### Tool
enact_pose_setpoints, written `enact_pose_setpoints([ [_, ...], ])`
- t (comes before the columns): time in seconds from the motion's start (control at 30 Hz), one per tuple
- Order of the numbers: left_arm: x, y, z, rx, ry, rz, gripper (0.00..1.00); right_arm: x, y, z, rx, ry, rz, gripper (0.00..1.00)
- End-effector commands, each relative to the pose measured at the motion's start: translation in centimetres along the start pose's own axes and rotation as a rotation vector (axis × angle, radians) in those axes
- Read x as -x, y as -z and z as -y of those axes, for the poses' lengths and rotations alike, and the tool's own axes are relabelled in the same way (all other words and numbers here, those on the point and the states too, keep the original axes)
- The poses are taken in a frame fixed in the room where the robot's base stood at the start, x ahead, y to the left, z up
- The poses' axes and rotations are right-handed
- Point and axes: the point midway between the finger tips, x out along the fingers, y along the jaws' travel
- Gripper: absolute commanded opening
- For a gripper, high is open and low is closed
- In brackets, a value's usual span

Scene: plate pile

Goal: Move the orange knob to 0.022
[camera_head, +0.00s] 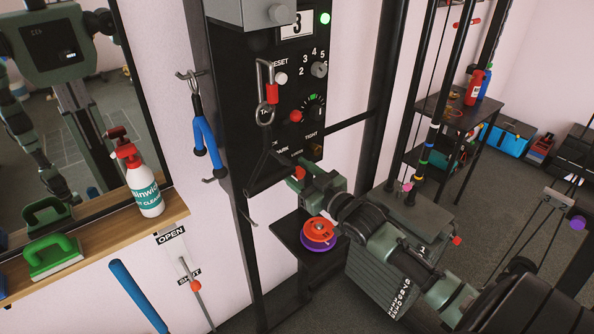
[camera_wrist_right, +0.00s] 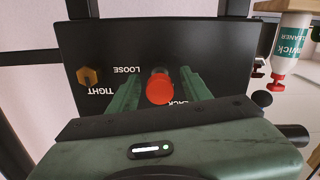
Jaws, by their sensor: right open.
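An orange-red round knob (camera_wrist_right: 160,92) sticks out from the dark panel, between the fingers of my right gripper in the right wrist view. In the head view the knob (camera_head: 298,173) shows beside the gripper tips, low on the black panel. My right gripper (camera_head: 304,174) is open, with one finger on each side of the knob; I cannot tell whether either finger touches it. Another orange-red knob (camera_head: 295,116) sits higher, beside a black dial (camera_head: 314,107). No readable value shows by the knob at my gripper. My left gripper is not in view.
A steel hook with a red latch (camera_head: 271,92) hangs above my gripper. A brass hex piece (camera_wrist_right: 90,77) sits near the TIGHT label. Orange and purple discs (camera_head: 318,232) lie below my arm. A spray bottle (camera_head: 142,180) stands on the wooden shelf (camera_head: 110,232) at left.

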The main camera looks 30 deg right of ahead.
Motion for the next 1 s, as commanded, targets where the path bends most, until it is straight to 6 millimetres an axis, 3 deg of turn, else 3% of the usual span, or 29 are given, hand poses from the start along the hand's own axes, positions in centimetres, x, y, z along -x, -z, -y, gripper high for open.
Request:
enact_pose_setpoints([
  [0.07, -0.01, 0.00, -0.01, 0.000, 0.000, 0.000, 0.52, 0.02, -0.02, 0.01, 0.000, 0.000, 0.000, 0.46],
  [0.23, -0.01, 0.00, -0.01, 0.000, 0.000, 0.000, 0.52, 0.03, -0.02, 0.02, 0.000, 0.000, 0.000, 0.00],
  [1.0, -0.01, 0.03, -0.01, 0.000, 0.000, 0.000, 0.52, 0.05, -0.04, 0.04, -0.001, 0.001, 0.001, 0.00],
])
